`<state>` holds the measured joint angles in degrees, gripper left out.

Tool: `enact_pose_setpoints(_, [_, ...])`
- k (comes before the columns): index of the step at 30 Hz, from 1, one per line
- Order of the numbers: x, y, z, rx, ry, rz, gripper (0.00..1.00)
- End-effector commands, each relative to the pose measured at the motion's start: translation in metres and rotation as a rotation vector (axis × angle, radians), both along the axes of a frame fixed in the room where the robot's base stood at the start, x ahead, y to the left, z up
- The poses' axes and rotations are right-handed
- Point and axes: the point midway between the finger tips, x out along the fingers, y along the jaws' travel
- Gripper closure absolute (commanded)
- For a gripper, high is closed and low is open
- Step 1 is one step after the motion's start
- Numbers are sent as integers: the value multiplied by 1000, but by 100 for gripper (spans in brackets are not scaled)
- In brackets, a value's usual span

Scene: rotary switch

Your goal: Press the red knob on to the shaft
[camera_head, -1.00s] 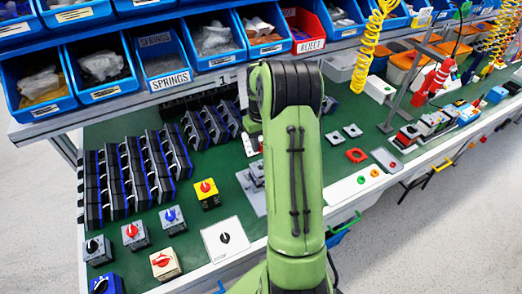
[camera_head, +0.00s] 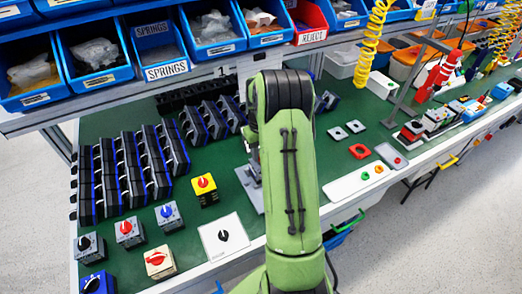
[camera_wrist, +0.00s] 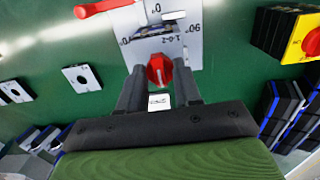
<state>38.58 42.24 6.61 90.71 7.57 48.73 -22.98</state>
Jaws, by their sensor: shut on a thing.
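In the wrist view my gripper (camera_wrist: 158,85) is shut on the red knob (camera_wrist: 159,70), which sits between the two dark fingertips. Just beyond the knob is a grey plate (camera_wrist: 190,48) with angle marks and a dark switch body (camera_wrist: 165,32) on it. The shaft itself cannot be made out, and whether the knob touches it cannot be told. In the head view my green arm hides the gripper and the knob; part of the grey plate (camera_head: 247,186) shows left of the arm.
A red handle (camera_wrist: 100,8) lies at the plate's edge. Finished switches with coloured knobs, such as a yellow one (camera_head: 204,190), stand to the left. Rows of black switch bodies (camera_head: 130,170) stand behind them. Blue bins (camera_head: 95,55) line the back. Green bench is bare between items.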

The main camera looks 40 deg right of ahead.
Motion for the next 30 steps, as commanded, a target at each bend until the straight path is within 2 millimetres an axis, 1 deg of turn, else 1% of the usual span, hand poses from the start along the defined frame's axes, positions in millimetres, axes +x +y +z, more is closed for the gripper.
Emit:
enact_pose_setpoints(11, [0,0,-1,0,0,0,100])
enact_pose_setpoints(30, [0,0,-21,0,1,0,100])
